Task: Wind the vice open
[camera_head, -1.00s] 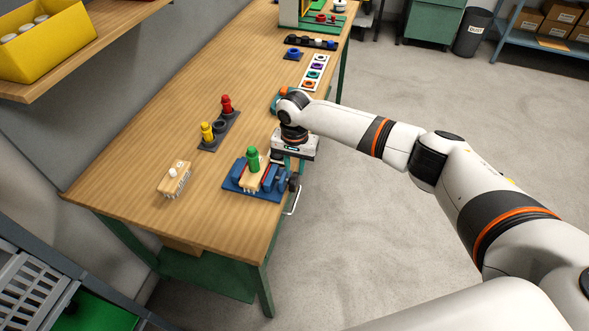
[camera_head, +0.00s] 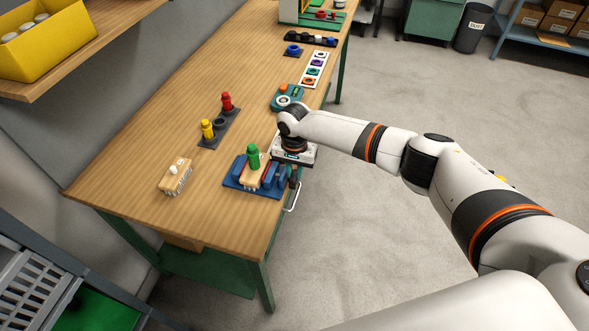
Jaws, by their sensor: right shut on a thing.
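The blue vice (camera_head: 235,183) sits at the right front edge of the wooden bench. A pale wooden block with a green peg (camera_head: 253,157) stands between its jaws. My right gripper (camera_head: 294,174) points down at the vice's right side, just off the bench edge. It is shut on the vice's handle, a small dark part (camera_head: 293,183) mostly hidden under the gripper body. How far the jaws stand from the block is too small to tell. My left gripper is not in view.
A bristled wooden block (camera_head: 175,178) lies left of the vice. A dark holder (camera_head: 219,124) with red and yellow pegs stands behind. A teal device (camera_head: 288,97) sits beyond my right wrist. Floor right of the bench (camera_head: 370,250) is clear.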

